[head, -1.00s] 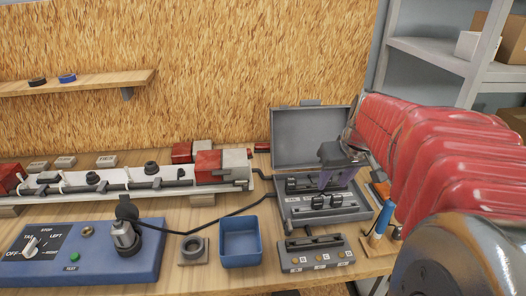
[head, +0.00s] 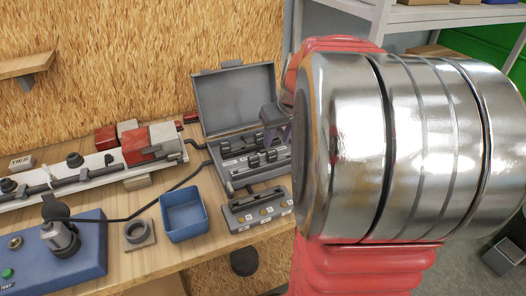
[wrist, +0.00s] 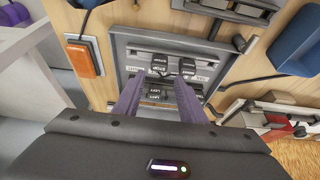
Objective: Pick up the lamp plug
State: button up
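Several black plug-like pieces with white labels sit in the open grey case (head: 232,98) on the bench. In the wrist view, labelled black pieces (wrist: 160,70) lie in rows in the case; some labels seem to read STOP and LEFT. I cannot tell which one is the lamp plug. Nothing is visibly held. The fingers hide part of the rows.
A grey block with sockets (head: 260,209) and a blue open bin (head: 184,214) stand in front of the case. A blue test box (head: 85,255) with a cabled connector (head: 60,236) is at left. The light bar (head: 75,180) lies behind. An orange box (wrist: 83,58) lies beside the case.

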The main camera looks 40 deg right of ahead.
aim_at(272, 152)
jog(key=shift+x, duration=2.3)
jog(key=shift+x, duration=2.55)
jog(key=shift+d, duration=0.15)
jog(key=shift+c, duration=0.4)
jog(key=c, duration=0.4)
